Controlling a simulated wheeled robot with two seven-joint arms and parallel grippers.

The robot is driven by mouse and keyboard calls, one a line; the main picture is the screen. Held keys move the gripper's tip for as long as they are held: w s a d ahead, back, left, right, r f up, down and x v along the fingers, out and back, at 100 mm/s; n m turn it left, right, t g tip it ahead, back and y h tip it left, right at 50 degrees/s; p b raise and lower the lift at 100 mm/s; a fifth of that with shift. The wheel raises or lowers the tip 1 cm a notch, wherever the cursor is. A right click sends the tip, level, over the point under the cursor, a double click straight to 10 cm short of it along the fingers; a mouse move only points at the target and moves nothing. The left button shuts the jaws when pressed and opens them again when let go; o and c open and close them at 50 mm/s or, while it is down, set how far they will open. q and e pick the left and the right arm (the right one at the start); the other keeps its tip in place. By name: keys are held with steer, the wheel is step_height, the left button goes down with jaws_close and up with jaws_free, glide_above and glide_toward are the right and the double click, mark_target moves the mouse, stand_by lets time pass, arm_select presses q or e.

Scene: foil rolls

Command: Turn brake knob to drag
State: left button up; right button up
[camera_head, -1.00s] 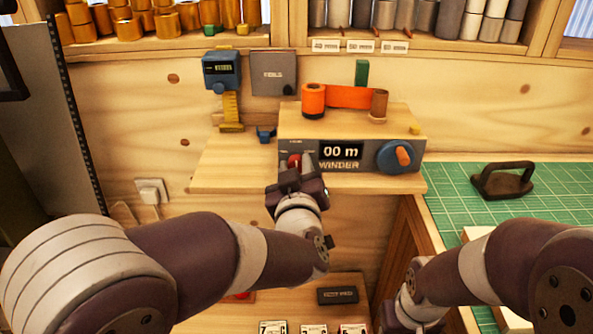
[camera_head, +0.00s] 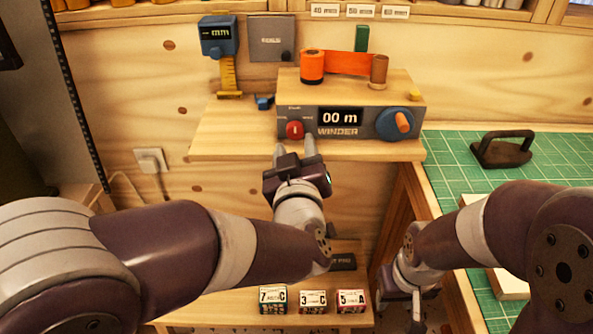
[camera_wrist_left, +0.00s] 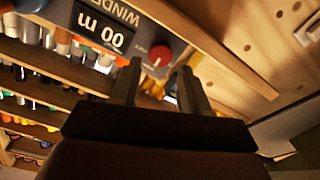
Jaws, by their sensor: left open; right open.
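The winder (camera_head: 350,122) is a wooden box with a grey front panel and a "00 m" display on the wall shelf. The red brake knob (camera_head: 295,130) is at the left of its panel, with a pale mark that looks about upright. It also shows in the left wrist view (camera_wrist_left: 160,55). My left gripper (camera_head: 295,147) is open and empty, just below and in front of the knob, apart from it. In the left wrist view its two fingers (camera_wrist_left: 157,85) point toward the knob. My right gripper (camera_head: 418,310) is low at the right, below the bench edge, open.
A blue crank dial (camera_head: 400,124) is at the panel's right. Orange foil (camera_head: 345,64) spans two spools on top. A blue gauge (camera_head: 219,38) hangs at left. A green mat (camera_head: 560,165) with a dark handled block (camera_head: 502,150) lies right. Small boxes (camera_head: 313,300) stand below.

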arm_select(q)
steer(key=s, duration=0.8)
steer(key=shift+r, duration=0.15)
